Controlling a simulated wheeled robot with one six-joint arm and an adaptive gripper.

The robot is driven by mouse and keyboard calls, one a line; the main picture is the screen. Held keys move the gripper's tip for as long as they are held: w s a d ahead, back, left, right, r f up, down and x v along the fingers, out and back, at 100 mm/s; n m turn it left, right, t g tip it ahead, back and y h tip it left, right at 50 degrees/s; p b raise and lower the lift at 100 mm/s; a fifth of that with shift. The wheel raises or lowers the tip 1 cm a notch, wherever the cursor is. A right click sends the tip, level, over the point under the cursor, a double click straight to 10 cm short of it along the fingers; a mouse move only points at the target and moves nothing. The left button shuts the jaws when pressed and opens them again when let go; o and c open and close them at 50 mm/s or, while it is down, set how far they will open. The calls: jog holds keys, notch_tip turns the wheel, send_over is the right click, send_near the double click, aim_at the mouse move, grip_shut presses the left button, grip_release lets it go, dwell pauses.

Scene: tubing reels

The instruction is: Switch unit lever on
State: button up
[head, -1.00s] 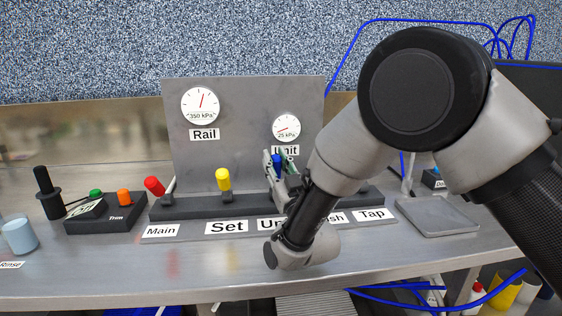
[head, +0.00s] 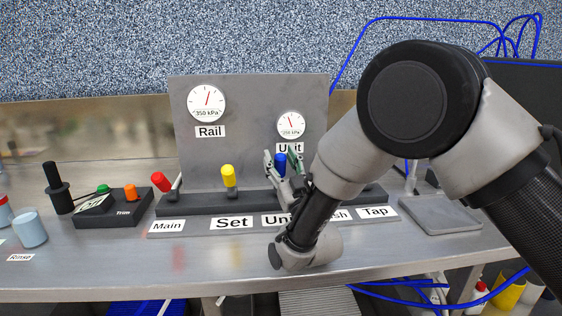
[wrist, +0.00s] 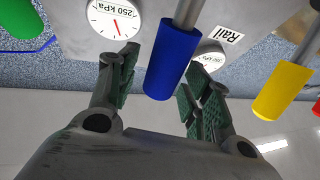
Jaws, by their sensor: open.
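The blue-handled unit lever (head: 280,161) stands roughly upright on the dark valve strip, above the partly covered Unit label (head: 275,220). My gripper (head: 281,165) is open around it, with one finger on each side. In the wrist view the blue handle (wrist: 170,62) is between the open fingers of my gripper (wrist: 160,78); a gap shows at the left finger, and contact on the right is unclear. The Unit gauge (head: 291,125) has its red needle pointing up and slightly left. My arm hides the lever's base.
The yellow lever (head: 228,176) stands upright to the left; the red lever (head: 161,182) leans left. The Rail gauge (head: 206,103) is on the grey back panel (head: 250,95). A Trim box (head: 122,213), light blue cup (head: 30,229) and grey tray (head: 440,216) flank the strip.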

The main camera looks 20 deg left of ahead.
jog(key=shift+d, duration=0.1)
jog(key=shift+s+d+f, duration=0.2)
jog(key=shift+s+f, duration=0.05)
jog(key=s+d, duration=0.8)
jog(key=d, duration=0.1)
jog(key=shift+d, duration=0.1)
jog(key=shift+c, duration=0.5)
